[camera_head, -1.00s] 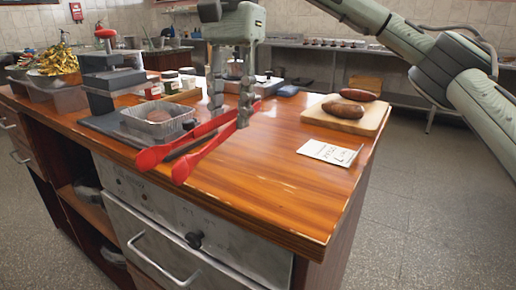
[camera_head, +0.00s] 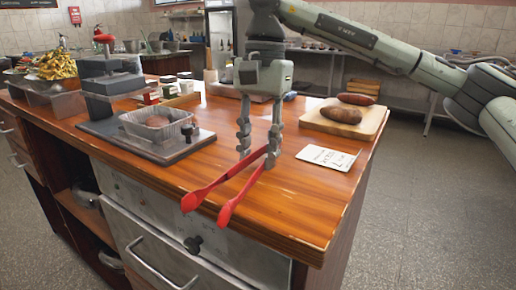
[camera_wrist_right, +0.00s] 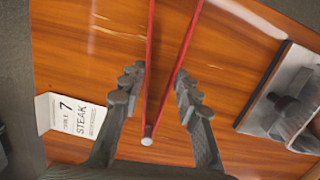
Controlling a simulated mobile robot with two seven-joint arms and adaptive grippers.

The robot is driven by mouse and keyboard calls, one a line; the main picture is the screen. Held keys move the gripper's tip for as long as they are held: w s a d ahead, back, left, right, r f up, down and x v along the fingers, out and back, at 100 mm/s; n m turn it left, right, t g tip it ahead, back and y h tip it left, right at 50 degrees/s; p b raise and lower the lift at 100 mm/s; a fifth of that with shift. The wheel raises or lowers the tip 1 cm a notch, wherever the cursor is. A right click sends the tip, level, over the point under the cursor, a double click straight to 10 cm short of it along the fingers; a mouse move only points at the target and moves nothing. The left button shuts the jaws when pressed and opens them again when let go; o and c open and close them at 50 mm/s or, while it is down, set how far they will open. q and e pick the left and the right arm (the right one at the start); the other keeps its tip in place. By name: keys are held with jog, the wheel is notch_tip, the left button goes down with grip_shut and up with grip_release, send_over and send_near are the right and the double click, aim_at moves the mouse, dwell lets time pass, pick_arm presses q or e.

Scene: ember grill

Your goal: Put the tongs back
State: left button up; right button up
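The red tongs (camera_head: 232,182) extend from my right gripper (camera_head: 258,158) towards the front edge of the wooden counter (camera_head: 300,205), their two red tips spread apart near that edge. In the right wrist view the two thin arms of the tongs (camera_wrist_right: 151,70) run between my right gripper's fingers (camera_wrist_right: 155,92) and meet at a pale end. The fingers are apart, one close against each side of the tongs. I cannot tell whether the tongs touch the counter. My left gripper is not in view.
A foil tray (camera_head: 150,119) sits on a dark grey stand left of the gripper. A white card (camera_head: 327,157) lies to the right, and a wooden board (camera_head: 360,128) with brown pieces stands behind it. Bare counter surrounds the tongs.

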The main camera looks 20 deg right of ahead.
jog(key=o, duration=0.5)
jog(key=shift+c, duration=0.2)
pick_arm(q)
jog(key=shift+w+r, duration=0.15)
jog(key=shift+r, duration=0.1)
pick_arm(e)
jog(key=shift+r, duration=0.55)
pick_arm(q)
jog(key=f, duration=0.1)
jog(key=s+f+p, duration=0.1)
jog(key=f, duration=0.1)
jog(key=f+p, duration=0.1)
jog(key=f, duration=0.1)
jog(key=shift+s+a, duration=0.1)
jog(key=shift+s, duration=0.2)
pick_arm(e)
notch_tip(320, 180, up, 11)
jog(key=w+d, duration=0.1)
